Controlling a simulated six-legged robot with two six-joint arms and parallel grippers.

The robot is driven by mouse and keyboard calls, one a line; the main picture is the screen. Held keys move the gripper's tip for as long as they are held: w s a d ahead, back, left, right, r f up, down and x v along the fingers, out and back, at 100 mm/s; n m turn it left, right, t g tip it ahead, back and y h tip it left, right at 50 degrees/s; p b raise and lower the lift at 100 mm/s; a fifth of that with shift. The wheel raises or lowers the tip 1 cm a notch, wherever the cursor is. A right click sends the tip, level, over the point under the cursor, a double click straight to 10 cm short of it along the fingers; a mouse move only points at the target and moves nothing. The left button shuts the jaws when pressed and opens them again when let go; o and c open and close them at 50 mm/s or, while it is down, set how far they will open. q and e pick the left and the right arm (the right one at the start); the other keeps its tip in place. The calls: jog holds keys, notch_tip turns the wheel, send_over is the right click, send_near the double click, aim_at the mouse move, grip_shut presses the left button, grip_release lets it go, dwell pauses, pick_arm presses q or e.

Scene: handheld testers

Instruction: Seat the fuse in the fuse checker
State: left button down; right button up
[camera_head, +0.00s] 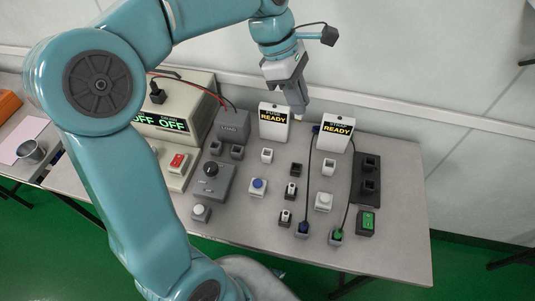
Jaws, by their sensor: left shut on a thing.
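My left gripper (299,112) hangs at the back of the table, just right of a white tester with a lit READY display (274,122). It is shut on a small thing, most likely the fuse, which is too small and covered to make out. A second white READY tester (334,132) stands to the right of the gripper. The small lettering above both displays is too fine to read, so I cannot tell which is the fuse checker. The gripper appears above the table, apart from both testers. My right gripper is not in view.
A beige box with OFF displays (194,90) and a grey box (232,125) stand left. Small blocks, switches and buttons fill the middle. The table's front right corner is clear.

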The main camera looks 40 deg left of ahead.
pick_arm(q)
jog(key=n+p, duration=0.2)
send_over(271, 153)
jog(key=a, duration=0.1)
jog(key=shift+t, duration=0.3)
jog(key=f+b, duration=0.1)
jog(key=f, duration=0.5)
jog(key=f+b, duration=0.1)
jog(key=f, duration=0.5)
jog(key=s+f+b, duration=0.1)
jog(key=f, duration=0.6)
jog(key=shift+a, duration=0.25)
jog(key=shift+w+f, duration=0.1)
jog(key=shift+f, duration=0.25)
jog(key=shift+r, duration=0.1)
jog(key=shift+f, duration=0.2)
jog(key=c, duration=1.1)
grip_release()
